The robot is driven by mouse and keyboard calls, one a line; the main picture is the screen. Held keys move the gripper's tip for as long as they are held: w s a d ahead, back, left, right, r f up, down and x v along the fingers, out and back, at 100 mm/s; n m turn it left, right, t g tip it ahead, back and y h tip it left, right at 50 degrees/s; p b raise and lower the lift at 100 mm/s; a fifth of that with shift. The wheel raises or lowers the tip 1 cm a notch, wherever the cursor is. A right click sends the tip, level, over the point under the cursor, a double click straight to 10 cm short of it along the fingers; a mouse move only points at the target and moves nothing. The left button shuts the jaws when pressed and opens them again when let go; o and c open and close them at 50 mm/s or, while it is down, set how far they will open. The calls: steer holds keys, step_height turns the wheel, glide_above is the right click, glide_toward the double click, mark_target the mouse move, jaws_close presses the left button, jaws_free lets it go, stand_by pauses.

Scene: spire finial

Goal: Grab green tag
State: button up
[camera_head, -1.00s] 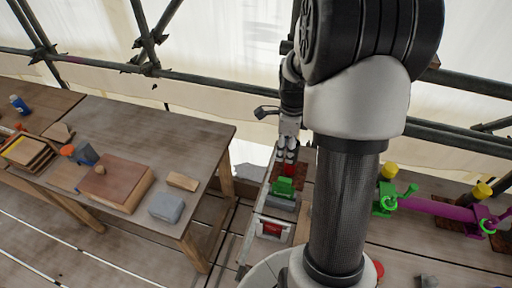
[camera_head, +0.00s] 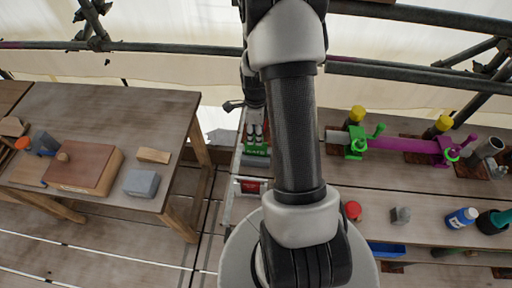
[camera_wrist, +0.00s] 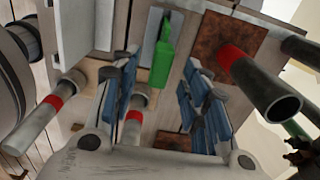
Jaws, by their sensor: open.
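The green tag (camera_head: 257,149) is small, with pale lettering, and stands on the narrow bench just below my gripper (camera_head: 256,132) in the head view. In the wrist view the green tag (camera_wrist: 162,54) appears upright, with a narrow top. It lies beyond the fingertips and near the middle of the gap. My gripper (camera_wrist: 162,95) is open, its blue-padded fingers apart with nothing held between them. I cannot tell whether a finger touches the tag.
Grey tubes with red bands (camera_wrist: 262,82) stand close on both sides of the fingers. A red-and-white box (camera_head: 251,186) sits in front of the tag. A wooden table (camera_head: 110,110) stands left.

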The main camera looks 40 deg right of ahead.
mark_target(256, 149)
step_height(256, 149, down, 3)
steer(key=shift+f, duration=0.2)
steer(key=shift+c, duration=0.2)
jaws_close()
